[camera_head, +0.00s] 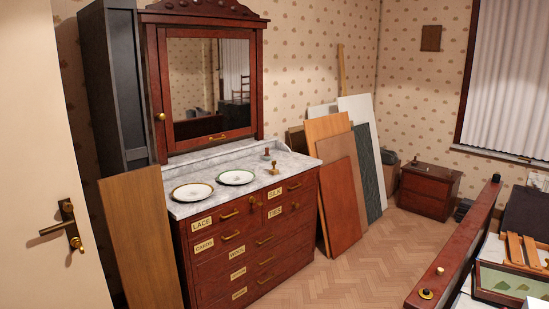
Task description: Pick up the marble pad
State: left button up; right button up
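I cannot make out a separate marble pad. A pale grey-veined marble top (205,201) covers the red-brown dresser (235,245). Two white plates with dark rims, the left plate (192,192) and the right plate (236,177), lie flat on it. A small brass object (274,169) stands near its right side, and a small dark reddish object is close behind. Neither of my grippers is in view.
Several boards, including a brown one (340,206), lean on the wall right of the dresser. A small red-brown chest (429,190) stands in the corner. A dark red rail (455,250) crosses the right foreground. The door (40,180) is at left. Herringbone floor (370,265) is clear between.

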aim_at(266, 157)
jog(key=i+z, duration=0.35)
jog(key=i, duration=1.35)
